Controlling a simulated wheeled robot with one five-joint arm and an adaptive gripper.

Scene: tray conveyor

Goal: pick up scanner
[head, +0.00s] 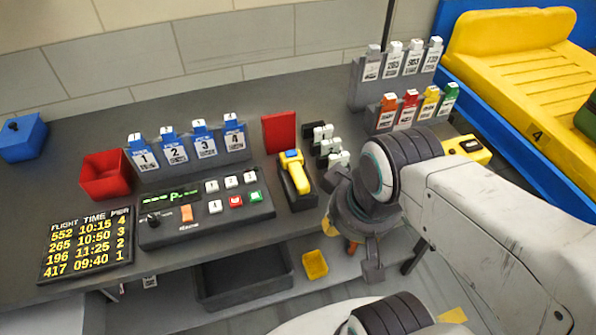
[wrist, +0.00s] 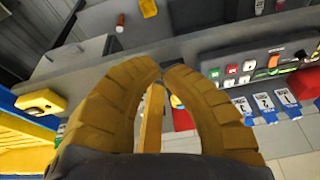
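The scanner (head: 297,172) is a yellow hand-held device with a blue top. It rests tilted in a dark cradle on the grey counter, right of the control panel. My gripper (head: 350,245) hangs by the counter's front edge, to the right of the scanner and nearer to me, apart from it. In the wrist view, its two ridged tan fingers (wrist: 162,70) curve together with their tips almost meeting, and nothing shows held at the tips. A small yellow patch beside the right finger may be the scanner, mostly hidden; I cannot tell.
The control panel (head: 205,208) stands left of the scanner, a red block (head: 280,132) behind it and black-and-white stamps (head: 323,138) to its right. Tag racks, a red bin (head: 105,175) and a yellow box (head: 467,149) share the counter. A yellow tray (head: 510,60) lies at right.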

